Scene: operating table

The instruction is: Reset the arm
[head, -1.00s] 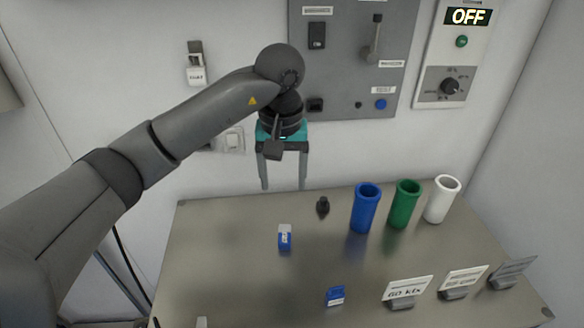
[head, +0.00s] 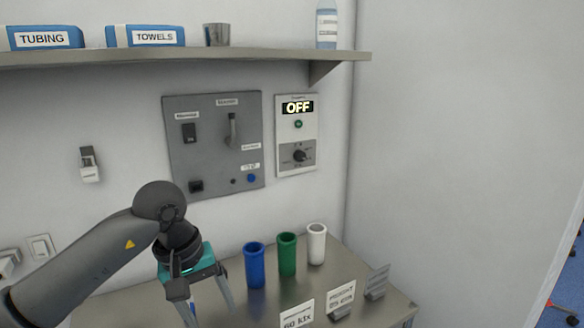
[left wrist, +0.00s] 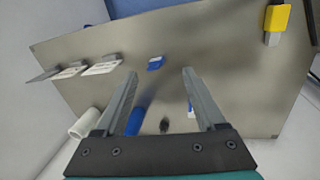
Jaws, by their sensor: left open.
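My left arm comes in from the left in the head view. Its gripper (head: 207,306) points down over the metal table (head: 130,308), with the two fingers spread and nothing between them. In the left wrist view the open fingers (left wrist: 160,75) are apart above the tabletop. A small blue item (left wrist: 155,63) lies on the table beyond the fingers. My right gripper is in neither view.
Blue (head: 254,265), green (head: 287,255) and white (head: 316,244) cups stand right of the gripper, with label cards (head: 341,296) in front. A switch panel (head: 213,145) and an OFF unit (head: 297,135) hang behind. A shelf (head: 200,55) runs above. A yellow-topped item (left wrist: 276,20) lies near the table edge.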

